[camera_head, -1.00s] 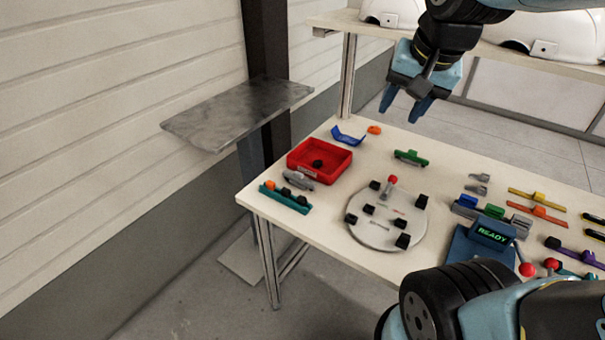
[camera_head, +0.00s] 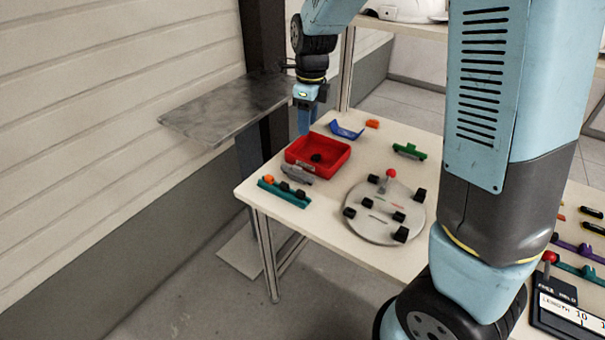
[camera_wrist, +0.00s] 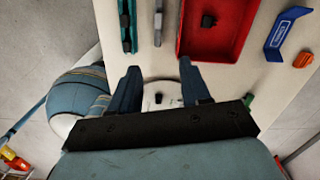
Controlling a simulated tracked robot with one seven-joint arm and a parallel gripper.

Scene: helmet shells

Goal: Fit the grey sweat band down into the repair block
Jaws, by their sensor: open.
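A grey piece (camera_head: 297,174), which looks like the sweat band, lies on the table along the near left side of a red tray (camera_head: 338,163). It also shows in the wrist view (camera_wrist: 158,22), ahead of the space between my fingers. My gripper (camera_head: 304,122) is open and empty, pointing down near the tray's back left corner, above table height. Its two fingers stand apart in the wrist view (camera_wrist: 160,78). I cannot tell which thing is the repair block; the table's right-middle part is hidden behind my arm.
A teal rail (camera_head: 285,192) with orange and black knobs lies beside the grey piece. A round grey plate (camera_head: 375,229) with black blocks and a red knob stands right. A blue bracket (camera_head: 347,131), an orange piece (camera_head: 372,124) and a green piece (camera_head: 410,151) lie behind. A metal shelf (camera_head: 225,112) juts out left.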

